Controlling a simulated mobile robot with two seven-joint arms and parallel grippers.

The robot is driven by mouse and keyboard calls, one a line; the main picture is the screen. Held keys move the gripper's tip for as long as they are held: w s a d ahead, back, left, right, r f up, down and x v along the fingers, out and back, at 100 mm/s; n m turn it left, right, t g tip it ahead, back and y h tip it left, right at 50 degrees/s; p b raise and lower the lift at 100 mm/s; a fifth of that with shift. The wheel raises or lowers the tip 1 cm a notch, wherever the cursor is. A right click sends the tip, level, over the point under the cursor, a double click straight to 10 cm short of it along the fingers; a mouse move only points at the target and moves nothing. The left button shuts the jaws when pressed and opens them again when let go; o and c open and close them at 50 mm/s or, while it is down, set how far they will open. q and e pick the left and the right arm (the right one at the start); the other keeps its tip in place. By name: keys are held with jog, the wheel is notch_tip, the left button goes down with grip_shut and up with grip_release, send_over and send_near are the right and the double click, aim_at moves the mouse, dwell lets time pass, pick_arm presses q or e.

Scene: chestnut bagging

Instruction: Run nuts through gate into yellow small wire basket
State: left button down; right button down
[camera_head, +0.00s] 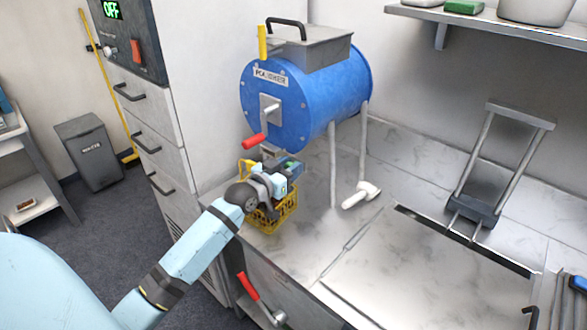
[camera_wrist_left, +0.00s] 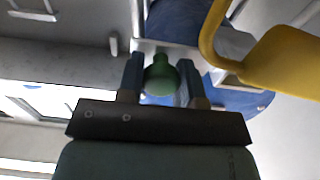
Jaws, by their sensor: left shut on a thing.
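A blue drum (camera_head: 300,95) with a hopper on top stands on legs on the counter. Below its front is a gate outlet, mostly hidden behind my left gripper. The yellow small wire basket (camera_head: 272,222) stands on the counter under the outlet, partly covered by my gripper. My left gripper (camera_head: 285,178) is at the outlet, above the basket. In the left wrist view, its two fingers (camera_wrist_left: 161,84) are shut on a green knob (camera_wrist_left: 160,73), which appears to be the gate's. No nuts are visible. My right gripper is not in view.
A red-handled crank (camera_head: 255,141) sticks out from the drum's front, just above my gripper. A white scoop-like tool (camera_head: 361,196) lies right of the basket. A metal-framed stand (camera_head: 488,185) is farther right. The counter between has free room.

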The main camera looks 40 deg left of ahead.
pick_arm(q)
jog(key=shift+a+r, duration=0.1)
jog(key=shift+a, duration=0.05)
jog(key=c, duration=1)
grip_release()
jog(key=shift+o, duration=1)
jog(key=shift+a, duration=0.15)
jog(key=shift+s, duration=0.3)
jog(key=s+a+b, duration=0.1)
jog(key=s, duration=1.2)
